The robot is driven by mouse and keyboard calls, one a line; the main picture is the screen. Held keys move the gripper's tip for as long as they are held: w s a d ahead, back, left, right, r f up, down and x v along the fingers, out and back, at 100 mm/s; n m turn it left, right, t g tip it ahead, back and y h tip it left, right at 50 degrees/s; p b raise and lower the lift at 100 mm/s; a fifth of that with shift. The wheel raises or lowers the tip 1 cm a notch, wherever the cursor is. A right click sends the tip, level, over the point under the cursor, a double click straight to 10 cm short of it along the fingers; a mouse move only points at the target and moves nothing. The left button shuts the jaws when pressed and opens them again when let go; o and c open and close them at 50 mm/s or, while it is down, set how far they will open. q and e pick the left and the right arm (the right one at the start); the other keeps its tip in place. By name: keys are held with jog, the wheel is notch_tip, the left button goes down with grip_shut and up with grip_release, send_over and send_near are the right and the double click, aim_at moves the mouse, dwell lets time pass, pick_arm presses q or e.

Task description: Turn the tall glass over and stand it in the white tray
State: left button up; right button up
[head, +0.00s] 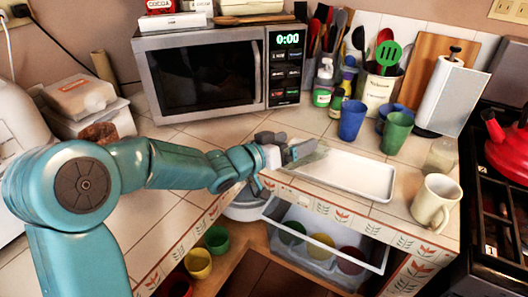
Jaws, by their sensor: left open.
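The white tray (360,176) lies on the tiled counter, right of centre, and looks empty. My left gripper (300,152) is open at the tray's left end, above the counter. A pale, see-through shape shows by its fingers; I cannot tell whether it is a glass. A clear glass (440,154) stands at the right, behind the cream mug (436,202) and apart from the gripper. I cannot tell which way up it is. My right gripper is out of view.
A blue cup (352,119) and a green cup (397,132) stand behind the tray. The microwave (205,72) is at the back. An open drawer (325,240) with several cups is below the counter's front edge. A red kettle (508,145) sits on the stove at right.

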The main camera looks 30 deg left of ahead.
pick_arm(q)
jog(key=v, duration=1.2)
jog(key=shift+s, duration=0.25)
jog(key=shift+p, duration=0.3)
jog(key=s+d+f+n+g+y+p, duration=0.1)
jog(key=d+f+n+g+p, duration=0.15)
jog(key=f, duration=0.75)
jog(key=d+f+n+g+y+p, duration=0.1)
jog(key=d+f+g, duration=0.3)
jog(key=f, duration=0.7)
jog(key=s+d+f+g+p, duration=0.1)
jog(key=s+d+f+g, duration=0.3)
jog(key=s, duration=0.5)
jog(key=s+d+f+g+p, duration=0.2)
jog(key=s+d+f+g, duration=0.2)
jog(key=s+f, duration=0.5)
jog(key=shift+s+m+y, duration=0.35)
jog(key=shift+s+y, duration=0.05)
